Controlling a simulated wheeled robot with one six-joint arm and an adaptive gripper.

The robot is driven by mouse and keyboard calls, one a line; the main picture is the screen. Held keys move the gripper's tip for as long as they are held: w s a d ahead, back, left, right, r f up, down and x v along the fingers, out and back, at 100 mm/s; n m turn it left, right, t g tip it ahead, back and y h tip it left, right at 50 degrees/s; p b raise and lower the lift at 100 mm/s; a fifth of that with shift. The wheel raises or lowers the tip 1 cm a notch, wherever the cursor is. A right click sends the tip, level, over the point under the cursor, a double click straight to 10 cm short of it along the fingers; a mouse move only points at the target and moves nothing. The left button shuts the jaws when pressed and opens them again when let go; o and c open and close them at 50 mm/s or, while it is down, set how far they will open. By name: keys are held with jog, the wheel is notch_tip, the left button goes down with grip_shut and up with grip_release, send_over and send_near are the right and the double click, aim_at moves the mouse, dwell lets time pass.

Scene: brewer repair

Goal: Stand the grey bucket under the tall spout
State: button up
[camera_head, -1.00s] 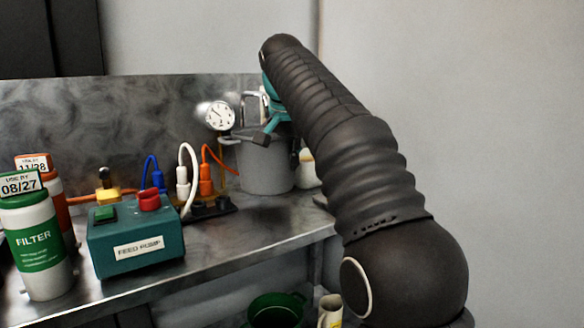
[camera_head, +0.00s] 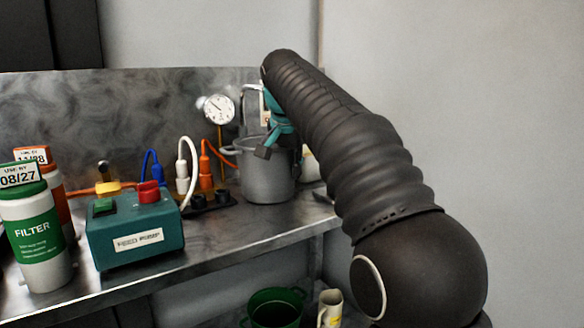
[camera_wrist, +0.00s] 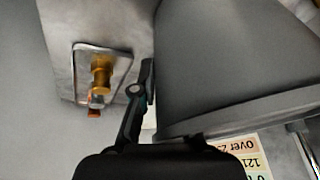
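The grey bucket (camera_head: 266,178) is upright at the back right of the steel bench, and I cannot tell whether its base touches the bench. My gripper (camera_head: 270,143) is at its upper rim, with one dark finger outside the wall, and appears shut on it. In the wrist view the bucket (camera_wrist: 235,65) fills the upper right, and one finger (camera_wrist: 140,105) lies along its edge; the other finger is hidden. A brass fitting with an orange tip (camera_wrist: 101,75) sits on a metal plate to the left, apart from the bucket. I cannot tell whether it is the tall spout.
A round gauge (camera_head: 219,108) and plugged cables (camera_head: 190,170) are left of the bucket. The feed pump box (camera_head: 137,232) and filter bottles (camera_head: 32,235) stand farther left. A pale object (camera_head: 310,165) is just right of the bucket. A green tub (camera_head: 276,308) is below the bench.

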jog(key=shift+o, duration=0.8)
jog(key=shift+r, duration=0.25)
jog(key=v, duration=1.1)
jog(key=shift+r+p, duration=0.35)
jog(key=shift+p, duration=0.1)
jog(key=shift+s, duration=0.1)
